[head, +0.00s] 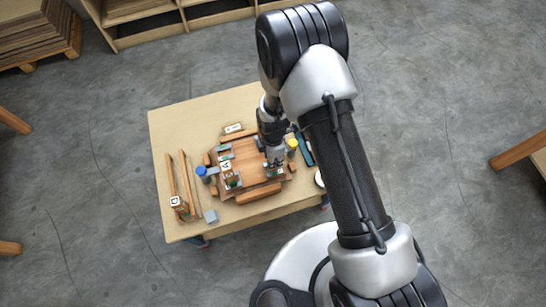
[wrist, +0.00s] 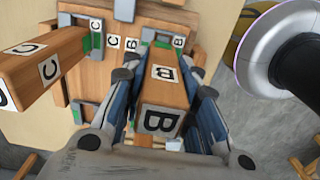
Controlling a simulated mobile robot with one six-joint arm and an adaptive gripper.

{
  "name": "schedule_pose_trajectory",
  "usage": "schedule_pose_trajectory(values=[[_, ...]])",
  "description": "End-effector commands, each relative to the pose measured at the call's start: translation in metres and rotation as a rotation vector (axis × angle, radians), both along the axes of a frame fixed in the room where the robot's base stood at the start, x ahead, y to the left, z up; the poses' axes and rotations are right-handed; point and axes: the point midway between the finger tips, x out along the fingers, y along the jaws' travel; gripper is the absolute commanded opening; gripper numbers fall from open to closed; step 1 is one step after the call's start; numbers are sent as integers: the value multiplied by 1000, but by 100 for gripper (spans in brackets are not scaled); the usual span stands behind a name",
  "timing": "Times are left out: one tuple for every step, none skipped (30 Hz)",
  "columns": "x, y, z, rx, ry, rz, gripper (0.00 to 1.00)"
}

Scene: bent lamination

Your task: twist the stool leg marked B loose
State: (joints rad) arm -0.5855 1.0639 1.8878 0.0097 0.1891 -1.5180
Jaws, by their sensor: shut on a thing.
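The stool leg marked B (wrist: 163,106) is a square wooden bar with B labels on its end and side. In the wrist view it points toward the camera from the stool seat (wrist: 116,62). My gripper (wrist: 164,84) is shut on this leg, with one blue-sided finger on each side. Its foot joins near a grey and green bracket; the exact contact there is partly hidden. In the head view my gripper (head: 274,163) is over the right side of the upturned seat (head: 243,158) and hides most of the leg.
A leg marked C (wrist: 40,68) sticks up at left in the wrist view. On the worktable (head: 178,118) lie a bar labelled D (head: 176,202), a blue-topped container (head: 201,171) and a yellow-topped one (head: 292,143). The table's back left is clear.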

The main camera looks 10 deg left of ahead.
Motion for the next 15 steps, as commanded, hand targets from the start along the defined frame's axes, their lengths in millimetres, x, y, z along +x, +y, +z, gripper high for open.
schedule_pose_trajectory(values=[[0, 0, -1, 0, 0, 19, 1], [0, 0, 0, 0, 1, 26, 1], [0, 0, 0, 0, 1, 29, 1], [0, 0, 0, 0, 1, 29, 1], [0, 0, 0, 0, 1, 28, 1], [0, 0, 0, 0, 1, 28, 1], [0, 0, 0, 0, 1, 28, 1], [0, 0, 0, 0, 1, 27, 1], [0, 0, 0, 0, 1, 27, 1], [0, 0, 0, 0, 1, 27, 29], [0, 0, 0, 0, 1, 26, 31], [0, 0, 0, 0, 1, 26, 34], [0, 0, 0, 0, 1, 26, 36], [0, 0, 0, 0, 1, 26, 38], [0, 0, 0, 0, 1, 26, 40]])
